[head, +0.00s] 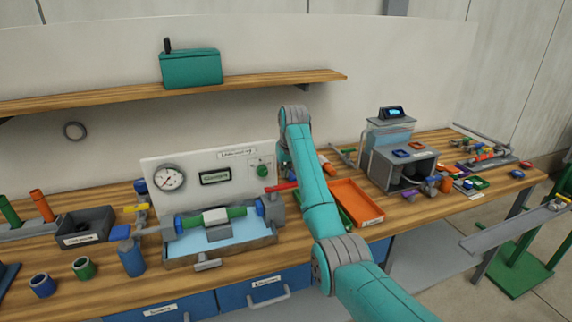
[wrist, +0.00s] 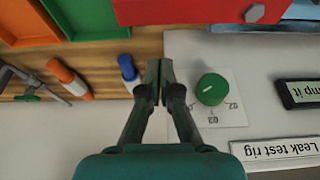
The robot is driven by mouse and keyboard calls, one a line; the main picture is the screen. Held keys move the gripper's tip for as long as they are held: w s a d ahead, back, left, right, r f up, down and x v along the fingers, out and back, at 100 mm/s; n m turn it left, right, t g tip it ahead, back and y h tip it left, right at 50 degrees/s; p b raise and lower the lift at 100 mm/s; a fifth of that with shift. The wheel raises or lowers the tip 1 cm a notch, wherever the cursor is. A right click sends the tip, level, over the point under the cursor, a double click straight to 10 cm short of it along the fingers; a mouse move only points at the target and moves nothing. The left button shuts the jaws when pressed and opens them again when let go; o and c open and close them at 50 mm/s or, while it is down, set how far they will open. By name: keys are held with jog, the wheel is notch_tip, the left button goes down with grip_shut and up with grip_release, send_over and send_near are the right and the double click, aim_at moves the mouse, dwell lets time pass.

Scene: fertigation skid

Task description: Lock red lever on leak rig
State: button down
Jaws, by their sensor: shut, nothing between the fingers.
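The leak test rig (head: 205,158) stands on the bench with a gauge, a display and a green knob (head: 262,171) on its white panel. The red lever (head: 281,187) sticks out sideways from the grey block at the rig's right end, beside my arm. In the wrist view, which is upside down, the red lever (wrist: 190,12) fills the top edge close to the camera, with a bolt head on it. My gripper (wrist: 159,80) is shut and empty, its fingertips just below the lever in the picture, apart from it. The green knob (wrist: 212,89) is right of the fingertips. My arm hides the gripper in the head view.
An orange tray (head: 356,203) and a green tray lie right of the rig. Markers (wrist: 70,80) lie on the bench behind them. A blue valve handle (head: 120,232) and bottle are at the rig's left. A grey box (head: 398,168) stands farther right.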

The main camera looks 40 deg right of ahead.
jog(key=shift+s+a+r, duration=0.1)
jog(key=shift+s+a, duration=0.2)
jog(key=shift+s, duration=0.65)
jog(key=shift+s+a, duration=0.25)
jog(key=shift+s, duration=0.7)
